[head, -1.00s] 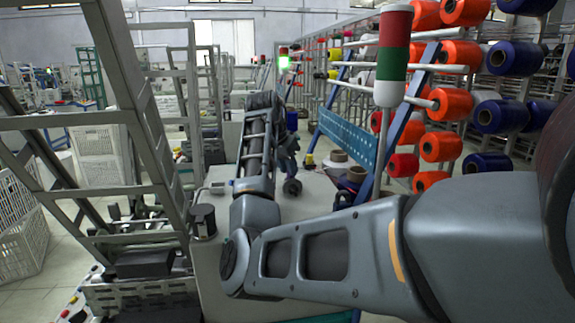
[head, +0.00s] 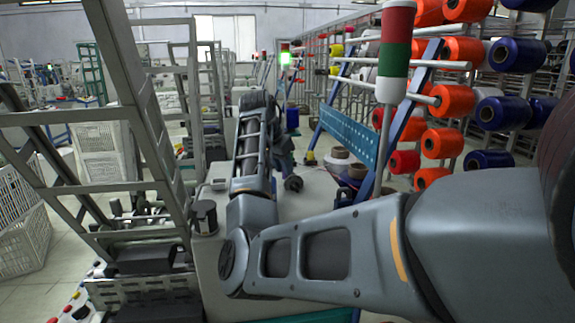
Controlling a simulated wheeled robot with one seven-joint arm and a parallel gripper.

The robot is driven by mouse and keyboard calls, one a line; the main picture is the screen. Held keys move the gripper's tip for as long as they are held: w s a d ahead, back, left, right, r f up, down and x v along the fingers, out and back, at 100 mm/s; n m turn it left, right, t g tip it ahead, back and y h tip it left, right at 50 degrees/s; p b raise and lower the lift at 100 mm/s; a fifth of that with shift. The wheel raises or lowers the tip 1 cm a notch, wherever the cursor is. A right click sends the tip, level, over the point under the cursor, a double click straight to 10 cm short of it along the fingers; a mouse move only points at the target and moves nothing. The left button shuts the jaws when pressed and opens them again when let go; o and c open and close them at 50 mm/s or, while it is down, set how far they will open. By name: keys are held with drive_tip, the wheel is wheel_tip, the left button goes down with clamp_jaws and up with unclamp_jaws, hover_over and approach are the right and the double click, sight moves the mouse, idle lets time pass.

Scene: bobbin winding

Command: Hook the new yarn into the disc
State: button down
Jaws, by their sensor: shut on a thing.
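My arm reaches out from the right, bends at the elbow, and its forearm runs away from me over the pale top of the machine (head: 310,205). My gripper is hidden beyond the forearm, so its fingers and what they hold do not show. No disc or loose yarn end can be made out. A dark round part (head: 293,184) and bluish-grey machine parts show just right of the forearm; I cannot tell what they are.
A grey metal frame (head: 150,130) rises close on the left. A red, green and white signal light (head: 395,55) stands at the right before a rack of orange spools (head: 440,146) and blue spools (head: 503,113). A teal perforated panel (head: 348,140) borders the machine's right side.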

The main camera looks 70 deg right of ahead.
drive_tip(key=shift+w+a+r+p, duration=0.1)
drive_tip(key=shift+w+a+p, duration=0.2)
drive_tip(key=shift+w, duration=0.45)
drive_tip(key=shift+w+a+r+p, duration=0.1)
drive_tip(key=shift+w+a, duration=0.3)
drive_tip(key=shift+w, duration=0.3)
drive_tip(key=shift+w+a+r+p, duration=0.1)
drive_tip(key=shift+w+r+p, duration=0.05)
drive_tip(key=shift+r+p, duration=0.55)
drive_tip(key=shift+w+a+r+p, duration=0.1)
drive_tip(key=shift+w+r+p, duration=0.05)
drive_tip(key=shift+r+p, duration=0.6)
drive_tip(key=shift+w+a+r+p, duration=0.15)
drive_tip(key=shift+r+p, duration=0.4)
drive_tip(key=shift+r, duration=0.3)
drive_tip(key=shift+d, duration=0.1)
